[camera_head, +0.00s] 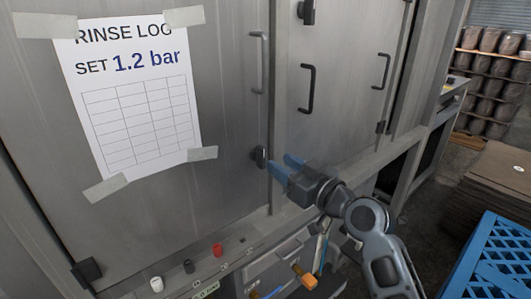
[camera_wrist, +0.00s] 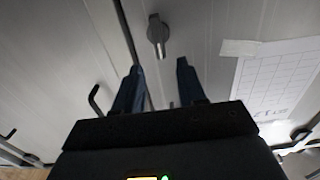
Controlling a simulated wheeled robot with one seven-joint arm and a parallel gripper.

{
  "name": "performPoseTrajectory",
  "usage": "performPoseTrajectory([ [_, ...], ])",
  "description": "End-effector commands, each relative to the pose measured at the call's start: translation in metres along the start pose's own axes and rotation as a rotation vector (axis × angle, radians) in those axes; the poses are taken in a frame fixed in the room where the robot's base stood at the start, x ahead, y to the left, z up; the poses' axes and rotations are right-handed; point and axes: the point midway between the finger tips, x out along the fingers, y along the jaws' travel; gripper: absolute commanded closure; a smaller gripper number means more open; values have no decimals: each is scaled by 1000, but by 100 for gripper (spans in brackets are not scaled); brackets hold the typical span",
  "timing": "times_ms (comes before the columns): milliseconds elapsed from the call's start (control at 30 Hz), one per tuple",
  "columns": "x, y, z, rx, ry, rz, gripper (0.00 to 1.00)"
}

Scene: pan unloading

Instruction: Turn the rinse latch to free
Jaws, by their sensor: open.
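A small grey latch (camera_wrist: 157,32) with a rounded head and a narrower handle is on the metal door face in the wrist view, near a door seam. It shows in the head view as a dark latch (camera_head: 260,157) low on the left door's right edge. I see no label naming it as the rinse latch. My gripper (camera_head: 283,166) is open, with blue fingers pointing at the door just right of the latch. In the wrist view my gripper (camera_wrist: 159,67) has empty space between its fingers, and the latch lies beyond the fingertips, apart from them.
A taped rinse log sheet (camera_head: 135,95) reads "SET 1.2 bar". Door handles (camera_head: 307,90) stick out to the right. A ledge below carries a red knob (camera_head: 217,250) and a white knob (camera_head: 156,284). A blue crate (camera_head: 495,262) stands at lower right.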

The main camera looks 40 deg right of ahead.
Motion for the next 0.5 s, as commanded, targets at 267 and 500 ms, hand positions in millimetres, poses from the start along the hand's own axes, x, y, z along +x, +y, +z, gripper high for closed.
performPoseTrajectory([
  [267, 43, 0, -2, 1, 1, 0, 60],
  [500, 66, 0, -1, 0, 0, 1, 60],
])
